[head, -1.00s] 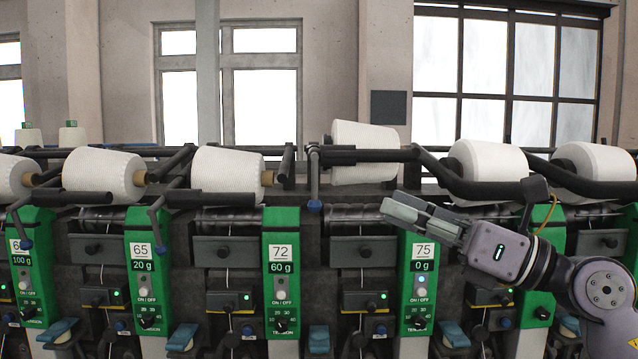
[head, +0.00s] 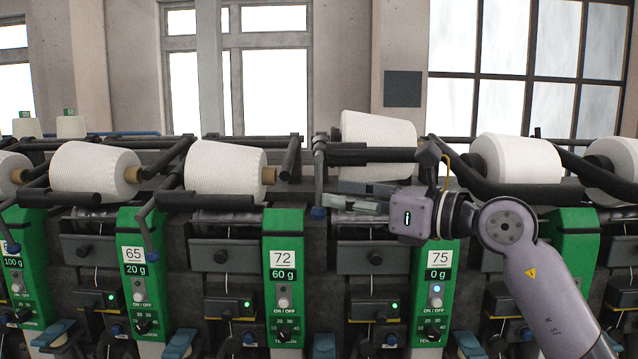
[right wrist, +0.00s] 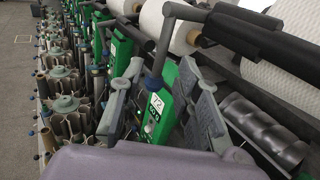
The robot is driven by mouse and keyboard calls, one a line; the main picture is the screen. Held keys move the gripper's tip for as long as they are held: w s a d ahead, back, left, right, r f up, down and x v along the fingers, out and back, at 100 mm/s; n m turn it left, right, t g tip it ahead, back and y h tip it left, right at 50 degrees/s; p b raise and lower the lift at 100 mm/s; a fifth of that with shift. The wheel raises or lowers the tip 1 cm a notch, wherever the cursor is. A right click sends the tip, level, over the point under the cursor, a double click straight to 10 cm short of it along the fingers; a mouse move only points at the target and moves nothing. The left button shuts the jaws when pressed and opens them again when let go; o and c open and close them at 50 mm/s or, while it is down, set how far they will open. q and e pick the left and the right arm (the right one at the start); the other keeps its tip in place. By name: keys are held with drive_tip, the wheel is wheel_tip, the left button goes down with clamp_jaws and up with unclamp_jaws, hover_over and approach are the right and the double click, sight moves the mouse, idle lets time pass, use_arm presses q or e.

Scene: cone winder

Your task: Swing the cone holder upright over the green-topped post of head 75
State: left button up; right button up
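The cone holder of head 75 carries a white cone (head: 378,143). Its lever (head: 318,170) hangs down at the left of the cone and ends in a blue knob (head: 319,213). The green panel marked 75 (head: 437,262) stands below and to the right. My right gripper (head: 335,197) points left, with its fingertips close to the knob. In the right wrist view the gripper (right wrist: 156,76) is open, and a lever with a blue knob (right wrist: 153,82) shows between its fingers. Contact cannot be told. My left gripper is out of view.
The neighbouring head 72 has a green panel (head: 283,262) and a white cone (head: 226,168) at the left. Another cone (head: 517,163) on a black arm (head: 470,185) sits right of my gripper. A grooved drum (right wrist: 262,130) lies right of the fingers.

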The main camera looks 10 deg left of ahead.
sight(318, 205)
drive_tip(key=p+x, duration=0.1)
drive_tip(key=x, duration=0.3)
drive_tip(key=shift+a, duration=0.2)
drive_tip(key=shift+w+a, duration=0.25)
drive_tip(key=shift+a, duration=0.15)
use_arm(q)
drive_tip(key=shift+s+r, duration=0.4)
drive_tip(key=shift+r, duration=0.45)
use_arm(e)
drive_tip(key=shift+c, duration=0.5)
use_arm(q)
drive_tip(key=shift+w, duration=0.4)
use_arm(e)
clamp_jaws()
drive_tip(key=shift+f, duration=0.1)
